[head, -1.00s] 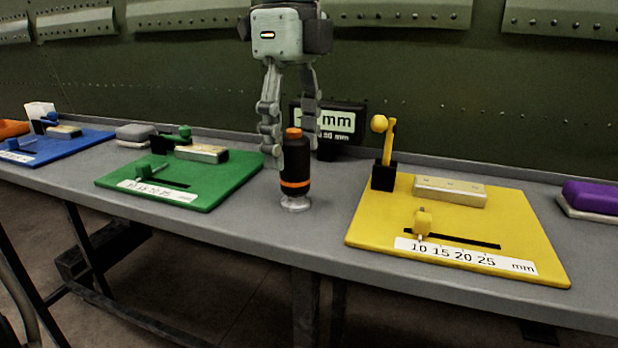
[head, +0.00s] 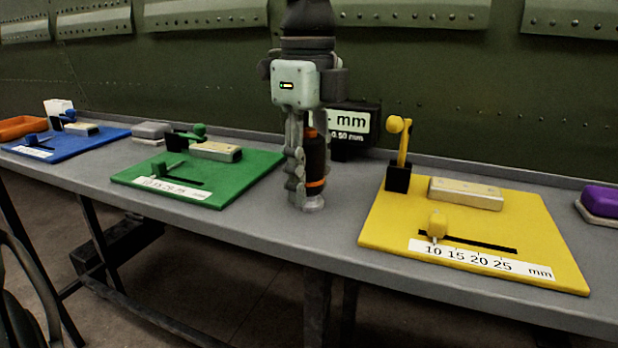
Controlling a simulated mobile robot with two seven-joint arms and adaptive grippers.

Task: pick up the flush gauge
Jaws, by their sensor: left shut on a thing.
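The flush gauge (head: 315,165) is a black upright cylinder with an orange band, an orange top and a pale round foot. It stands on the grey bench between the green and yellow boards in the head view. My left gripper (head: 307,178) comes down from above and is shut on the gauge, with its fingers around the black body. The fingers hide part of the gauge's left side and top. The foot looks to be at the bench surface; I cannot tell if it touches. My right gripper is not in view.
A green board (head: 245,178) lies to the left and a yellow board (head: 400,222) to the right, each with a clamp, metal block and scale. A dark display box (head: 355,130) stands behind the gripper. A blue board (head: 98,141) and a purple block (head: 603,200) lie farther out.

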